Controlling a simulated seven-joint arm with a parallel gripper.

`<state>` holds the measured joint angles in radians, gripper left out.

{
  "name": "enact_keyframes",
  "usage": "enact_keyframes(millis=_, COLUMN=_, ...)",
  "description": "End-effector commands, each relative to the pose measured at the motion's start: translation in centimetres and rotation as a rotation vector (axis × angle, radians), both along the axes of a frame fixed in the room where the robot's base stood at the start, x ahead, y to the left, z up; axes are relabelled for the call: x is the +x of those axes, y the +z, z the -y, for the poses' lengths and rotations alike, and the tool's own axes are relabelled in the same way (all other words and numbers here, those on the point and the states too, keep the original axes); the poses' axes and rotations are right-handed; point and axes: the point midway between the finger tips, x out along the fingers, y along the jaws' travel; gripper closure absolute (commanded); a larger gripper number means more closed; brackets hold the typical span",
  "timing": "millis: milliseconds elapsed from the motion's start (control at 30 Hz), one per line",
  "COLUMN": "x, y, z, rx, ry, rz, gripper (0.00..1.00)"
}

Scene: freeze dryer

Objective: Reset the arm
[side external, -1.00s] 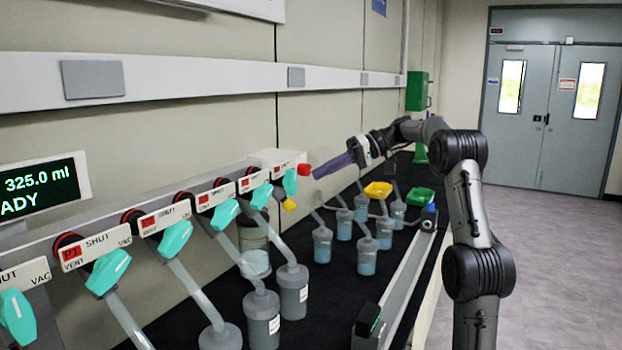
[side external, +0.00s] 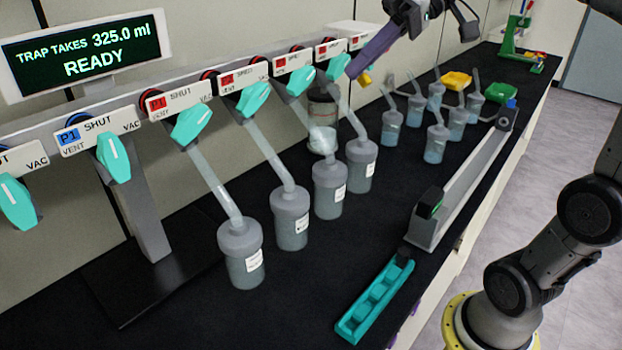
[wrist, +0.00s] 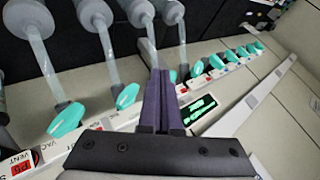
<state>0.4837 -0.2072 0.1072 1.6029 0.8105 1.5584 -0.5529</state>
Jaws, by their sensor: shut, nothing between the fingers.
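In the wrist view the shut fingers (wrist: 162,98) point toward the manifold bar and the display (wrist: 199,108). My arm (side external: 560,255) runs down the right side of the side external view to its yellow-ringed base. The middle of the arm is out of frame there.
The manifold carries several teal valve handles (side external: 113,158), with flasks (side external: 240,254) hanging below. The display (side external: 85,55) reads 325.0 ml READY.

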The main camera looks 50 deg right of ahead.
Motion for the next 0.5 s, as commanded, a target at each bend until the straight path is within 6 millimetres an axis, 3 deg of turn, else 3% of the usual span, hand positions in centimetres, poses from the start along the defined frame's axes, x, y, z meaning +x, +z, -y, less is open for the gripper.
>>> enact_keyframes(millis=33, x=-2.4, y=-1.1, z=-2.3, rx=-0.054, ry=0.023, rz=-0.015, gripper=1.0)
enact_keyframes(millis=100, x=-5.4, y=-3.3, z=-4.0, rx=-0.134, ry=0.029, rz=-0.036, gripper=1.0)
enact_keyframes(millis=200, x=-9.3, y=-6.7, z=-5.0, rx=-0.249, ry=0.024, rz=-0.05, gripper=1.0)
enact_keyframes(millis=333, x=-13.5, y=-11.5, z=-4.2, rx=-0.397, ry=-0.007, rz=-0.04, gripper=1.0)
enact_keyframes(millis=500, x=-16.1, y=-16.9, z=-1.3, rx=-0.553, ry=-0.092, rz=-0.012, gripper=1.0)
